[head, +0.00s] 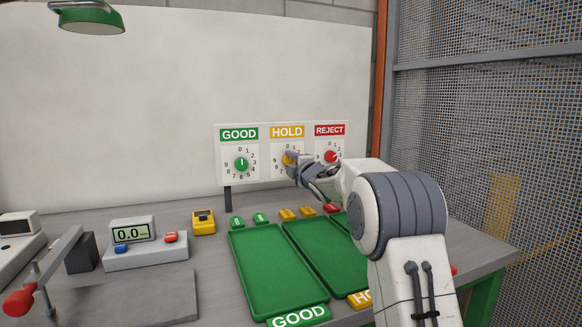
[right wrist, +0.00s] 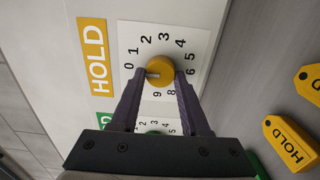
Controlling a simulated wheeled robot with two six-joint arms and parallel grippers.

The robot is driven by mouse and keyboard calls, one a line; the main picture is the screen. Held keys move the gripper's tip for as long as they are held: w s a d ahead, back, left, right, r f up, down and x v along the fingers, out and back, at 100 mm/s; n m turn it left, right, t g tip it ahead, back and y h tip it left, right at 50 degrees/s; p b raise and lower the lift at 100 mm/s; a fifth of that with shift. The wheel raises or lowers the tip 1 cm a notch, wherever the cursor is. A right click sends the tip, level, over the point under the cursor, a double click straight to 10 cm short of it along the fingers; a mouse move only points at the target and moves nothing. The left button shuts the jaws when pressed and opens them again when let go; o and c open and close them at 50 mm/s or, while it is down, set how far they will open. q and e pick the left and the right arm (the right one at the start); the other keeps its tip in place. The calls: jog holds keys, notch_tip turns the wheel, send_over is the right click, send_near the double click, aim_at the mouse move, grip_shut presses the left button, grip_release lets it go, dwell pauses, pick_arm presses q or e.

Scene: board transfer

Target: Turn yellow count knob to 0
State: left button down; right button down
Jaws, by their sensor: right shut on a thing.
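The yellow count knob (right wrist: 163,68) sits on the HOLD dial of the board, with numbers around it. Its pale pointer mark (right wrist: 152,73) points toward the 0 or very near it, at the left of the dial in the right wrist view. My right gripper (right wrist: 160,77) is shut on the knob, one finger on each side. In the head view the yellow knob (head: 287,160) is partly hidden by my right gripper (head: 294,164). My left gripper is not in view.
The green knob (head: 241,164) and red knob (head: 330,156) flank it on the board. Green trays (head: 244,291) lie below, with several green, yellow and red tags behind them. A meter (head: 145,250) and yellow device (head: 203,222) stand left. A mesh fence (head: 480,130) is at right.

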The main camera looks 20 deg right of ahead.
dwell(0.3)
jog(key=shift+c, duration=2)
grip_release()
jog(key=shift+a, duration=0.1)
jog(key=shift+s, duration=0.35)
jog(key=s+b, duration=0.1)
jog(key=s, duration=0.8)
jog(key=shift+s+d+b, duration=0.2)
jog(key=shift+s+b, duration=0.1)
jog(key=shift+s, duration=0.05)
